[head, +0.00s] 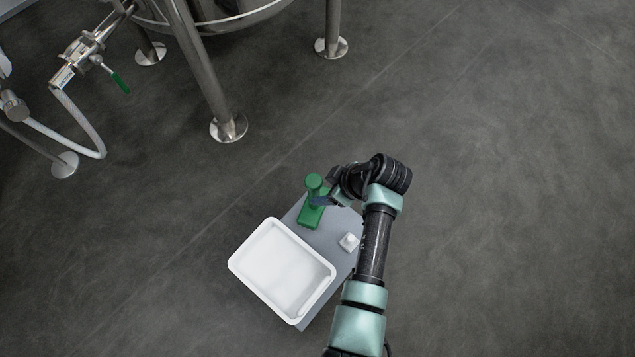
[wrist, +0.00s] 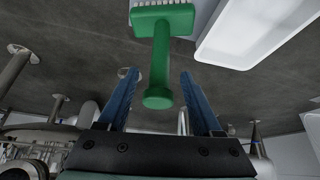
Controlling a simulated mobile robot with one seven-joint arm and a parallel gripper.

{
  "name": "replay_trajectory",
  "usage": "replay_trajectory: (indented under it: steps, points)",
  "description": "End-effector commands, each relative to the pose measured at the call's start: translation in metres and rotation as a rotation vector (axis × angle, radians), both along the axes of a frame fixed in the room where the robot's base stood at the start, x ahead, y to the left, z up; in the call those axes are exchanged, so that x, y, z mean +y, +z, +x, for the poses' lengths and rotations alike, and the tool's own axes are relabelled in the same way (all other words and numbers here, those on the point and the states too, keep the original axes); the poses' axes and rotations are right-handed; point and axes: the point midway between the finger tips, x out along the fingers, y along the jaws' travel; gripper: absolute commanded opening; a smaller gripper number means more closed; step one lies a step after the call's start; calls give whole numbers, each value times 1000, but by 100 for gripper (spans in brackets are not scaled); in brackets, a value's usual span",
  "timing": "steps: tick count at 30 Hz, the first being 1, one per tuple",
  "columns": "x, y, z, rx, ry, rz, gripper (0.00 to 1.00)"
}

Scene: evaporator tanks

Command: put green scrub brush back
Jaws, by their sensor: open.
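The green scrub brush (head: 310,217) stands on the grey board, at its far end, beside the white tray (head: 246,262). Its round knob is up and its wide head is down. In the wrist view the brush (wrist: 163,20) shows white bristles under the head. My gripper (head: 322,200) is at the brush from the right. In the wrist view my gripper (wrist: 159,80) is open, with one blue finger on each side of the brush's handle. I cannot tell whether either finger touches it. The tray is empty.
A small white block (head: 349,242) lies on the grey board (head: 325,237), right of the tray. Steel tank legs (head: 205,75) stand on the floor at the upper left, near a valve with a green handle (head: 120,83) and a hose. The floor at right is clear.

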Motion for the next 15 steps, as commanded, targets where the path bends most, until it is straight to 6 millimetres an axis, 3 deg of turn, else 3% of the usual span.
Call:
replay_trajectory:
  steps: [1,6,15]
  points:
    - [-5,16,-2,-1,-3,0,67]
    - [-15,37,-10,0,-2,0,67]
    - [-22,47,-14,0,0,0,67]
